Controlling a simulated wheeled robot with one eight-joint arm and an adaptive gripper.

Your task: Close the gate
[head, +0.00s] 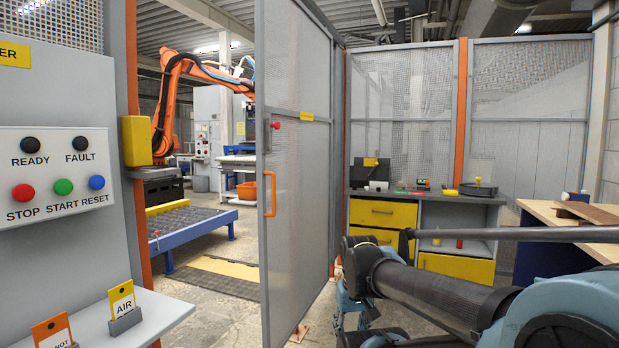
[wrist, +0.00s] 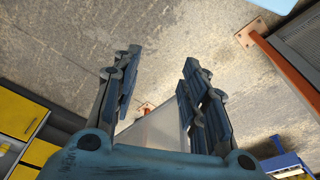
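The gate (head: 298,150) is a tall grey mesh panel in the head view, standing open at an angle beside the gateway. It has an orange handle (head: 270,193) and a red knob (head: 275,125) near its left edge. My gripper (wrist: 160,78) points down at the floor in the wrist view, with its two fingers spread and nothing between them that it grips. In the head view my gripper is low, right of the gate and apart from the handle; its fingers are mostly hidden there. A pale panel, probably the gate, shows below the fingertips in the wrist view.
A control panel (head: 55,180) and a shelf with tags (head: 150,318) stand at left. A blue-framed conveyor (head: 195,228) lies beyond the gateway. A yellow-drawered bench (head: 377,213) and a wooden table (head: 540,211) stand at right. Floor around the gate is mostly clear.

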